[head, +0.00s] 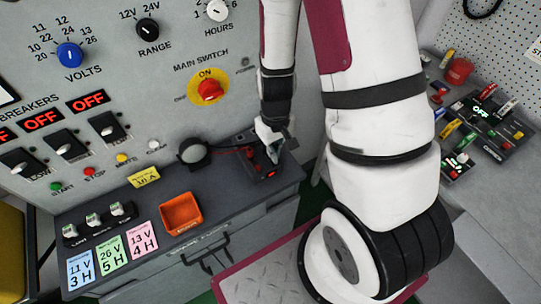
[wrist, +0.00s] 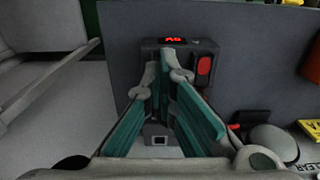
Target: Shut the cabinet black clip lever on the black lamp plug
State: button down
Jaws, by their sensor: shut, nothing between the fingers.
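The cabinet clip block (head: 262,174) is a dark box on the cabinet top, near its right end. In the wrist view the block (wrist: 208,48) shows a lit red display and a red lever (wrist: 204,66). My gripper (head: 271,148) is over the block, pointing down. In the wrist view my gripper (wrist: 167,62) has its teal fingers together and empty, in front of the block's middle. The fingers cover the part beside the red lever, so I cannot make out the black lever or how it stands. The black lamp (head: 193,151) lies left of the block; its plug is not clear.
An orange tray (head: 181,214) and coloured cards (head: 110,247) lie on the cabinet top (head: 235,195). The switch panel (head: 130,70) rises behind. A bench with another clip block (head: 481,112) is at the right.

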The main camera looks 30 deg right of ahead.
jog(key=shift+f+b, duration=0.35)
jog(key=shift+f, duration=0.75)
dwell(0.5)
jog(key=shift+r, duration=0.1)
jog(key=shift+r+p, duration=1.25)
jog(key=shift+r, duration=1.15)
